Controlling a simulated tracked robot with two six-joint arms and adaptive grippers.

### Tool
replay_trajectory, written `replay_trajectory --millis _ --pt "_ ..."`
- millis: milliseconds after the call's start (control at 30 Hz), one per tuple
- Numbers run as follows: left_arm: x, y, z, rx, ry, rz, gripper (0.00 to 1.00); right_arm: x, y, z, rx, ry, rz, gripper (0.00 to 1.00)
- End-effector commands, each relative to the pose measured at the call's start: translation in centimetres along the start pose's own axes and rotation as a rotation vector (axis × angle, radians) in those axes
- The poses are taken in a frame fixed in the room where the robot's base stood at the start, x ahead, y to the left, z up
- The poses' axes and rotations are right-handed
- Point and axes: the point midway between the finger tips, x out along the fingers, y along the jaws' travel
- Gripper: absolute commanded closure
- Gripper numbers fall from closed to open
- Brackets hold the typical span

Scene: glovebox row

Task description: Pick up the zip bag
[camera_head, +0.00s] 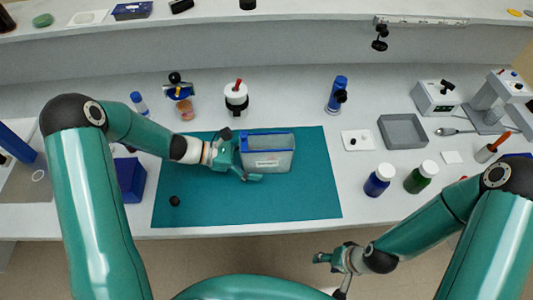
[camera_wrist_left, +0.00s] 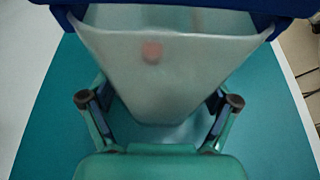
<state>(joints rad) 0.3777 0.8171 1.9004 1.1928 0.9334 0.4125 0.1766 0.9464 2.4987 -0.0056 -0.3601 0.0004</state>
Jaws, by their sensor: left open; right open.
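The zip bag (camera_head: 268,153) is translucent grey-white with a blue top edge and a small label. It stands on the teal mat (camera_head: 310,195). My left gripper (camera_head: 248,160) is open at the bag's left side in the head view. In the left wrist view the bag (camera_wrist_left: 165,75) fills the middle, with a reddish spot on it. The two fingers of my left gripper (camera_wrist_left: 160,115) are spread, one on each side of its narrow lower part. I cannot tell whether they touch it. My right gripper (camera_head: 335,268) is open and empty, in front of the bench edge.
A blue box (camera_head: 130,180) stands left of the mat. A blue-bodied bottle (camera_head: 378,180), a green bottle (camera_head: 421,177) and a grey tray (camera_head: 403,131) are on the right. A white jar (camera_head: 236,98) stands behind the mat. The mat's right part is clear.

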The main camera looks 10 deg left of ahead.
Motion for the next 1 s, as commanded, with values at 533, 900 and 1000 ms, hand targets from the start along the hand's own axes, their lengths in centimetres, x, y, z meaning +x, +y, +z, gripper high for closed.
replay_trajectory --millis 533,900,1000 --pt "-0.03 0.03 -0.01 0.001 0.000 0.001 0.74 0.04 0.01 0.02 0.000 0.000 0.000 0.46" --pt "-0.19 0.06 0.31 0.002 0.000 0.002 0.77 0.09 0.03 0.01 0.000 0.000 0.000 0.46" --pt "-0.41 0.07 0.86 0.003 0.000 0.002 0.77 0.18 0.06 0.01 0.000 0.000 0.000 0.46"
